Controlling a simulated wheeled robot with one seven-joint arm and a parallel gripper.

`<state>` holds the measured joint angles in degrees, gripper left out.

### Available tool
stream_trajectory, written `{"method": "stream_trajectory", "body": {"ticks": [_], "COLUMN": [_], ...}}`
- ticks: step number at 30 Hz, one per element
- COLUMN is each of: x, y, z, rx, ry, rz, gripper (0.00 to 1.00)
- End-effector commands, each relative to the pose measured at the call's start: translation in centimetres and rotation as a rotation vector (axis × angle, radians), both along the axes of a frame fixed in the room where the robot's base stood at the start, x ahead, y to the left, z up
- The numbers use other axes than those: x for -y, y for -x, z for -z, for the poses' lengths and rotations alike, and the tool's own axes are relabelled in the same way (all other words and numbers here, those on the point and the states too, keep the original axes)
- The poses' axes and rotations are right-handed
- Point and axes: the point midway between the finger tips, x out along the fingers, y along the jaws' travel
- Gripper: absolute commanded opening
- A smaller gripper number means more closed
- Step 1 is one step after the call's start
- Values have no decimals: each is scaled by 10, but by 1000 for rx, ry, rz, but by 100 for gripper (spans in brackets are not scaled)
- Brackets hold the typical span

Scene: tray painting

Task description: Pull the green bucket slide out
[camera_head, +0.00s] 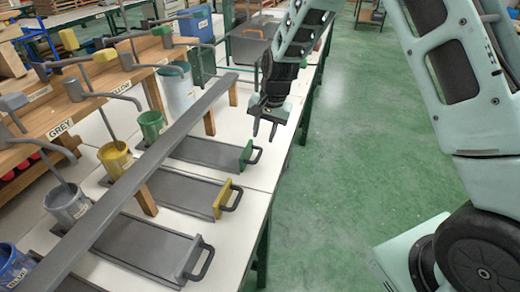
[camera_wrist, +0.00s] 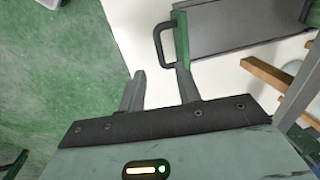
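The green bucket (camera_head: 151,128) stands at the inner end of its slide, a dark grey tray (camera_head: 200,151) with a green front plate (camera_head: 246,155) and a black loop handle (camera_head: 257,156). My gripper (camera_head: 264,134) is open and empty, just above this handle, fingers pointing down. In the wrist view the gripper (camera_wrist: 160,76) has its fingers apart, with the handle (camera_wrist: 158,42) and green plate (camera_wrist: 182,40) just beyond the fingertips. The right fingertip overlaps the plate's end in that view. I cannot tell whether they touch.
A yellow-fronted slide (camera_head: 222,199) and a grey-fronted slide (camera_head: 190,257) lie in front of the green one on the white table (camera_head: 233,130). A long grey bar (camera_head: 150,168) crosses above the slides. The green floor (camera_head: 340,150) to the right is clear.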

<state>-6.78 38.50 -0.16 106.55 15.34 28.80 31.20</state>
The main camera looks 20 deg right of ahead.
Motion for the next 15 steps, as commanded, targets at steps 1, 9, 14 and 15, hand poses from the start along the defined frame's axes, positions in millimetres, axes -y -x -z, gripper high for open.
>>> {"method": "stream_trajectory", "body": {"ticks": [1,9,14,15], "x": [-1,-8,-10,-10], "y": [0,-6,-8,-8], "z": [12,57,70,72], "rx": [-4,-1,0,0], "ry": [0,0,0,0], "rz": [0,-2,-2,-2], "gripper": [33,33,33,33]}}
